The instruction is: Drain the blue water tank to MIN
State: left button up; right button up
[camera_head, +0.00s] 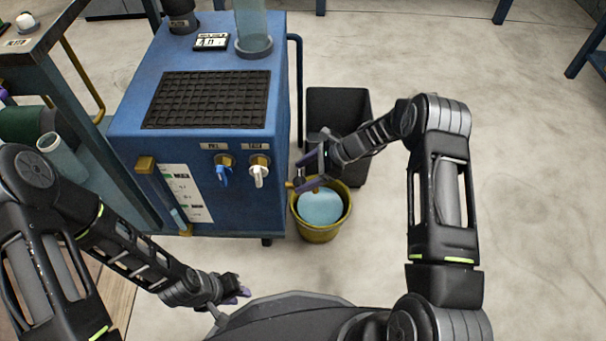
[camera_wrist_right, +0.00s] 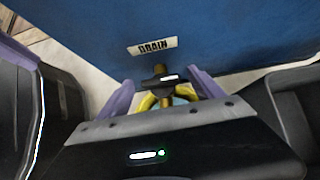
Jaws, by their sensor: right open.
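The blue water tank (camera_head: 185,95) stands at centre left with a sight tube (camera_head: 168,200) with brass ends on its front; its exact level is too small to read. The drain valve (camera_wrist_right: 163,84), brass with a dark cross handle, sits below the DRAIN label (camera_wrist_right: 152,46) in the right wrist view. My right gripper (camera_head: 300,182) is open, its purple fingers on either side of the valve handle; in the wrist view they look apart from it. A yellow bucket (camera_head: 318,233) holding pale blue liquid stands under it. My left gripper (camera_head: 240,288) is low in front, away from the tank; its jaws are unclear.
Two front taps, one blue (camera_head: 223,170) and one white (camera_head: 259,172), sit left of my right gripper. A black bin (camera_head: 352,110) stands behind the bucket. A trolley (camera_head: 45,40) is at the left. Open floor (camera_head: 530,190) lies to the right.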

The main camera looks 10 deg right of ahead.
jog(key=p+v, duration=0.2)
jog(key=v, duration=0.5)
jog(key=shift+d+r, duration=0.2)
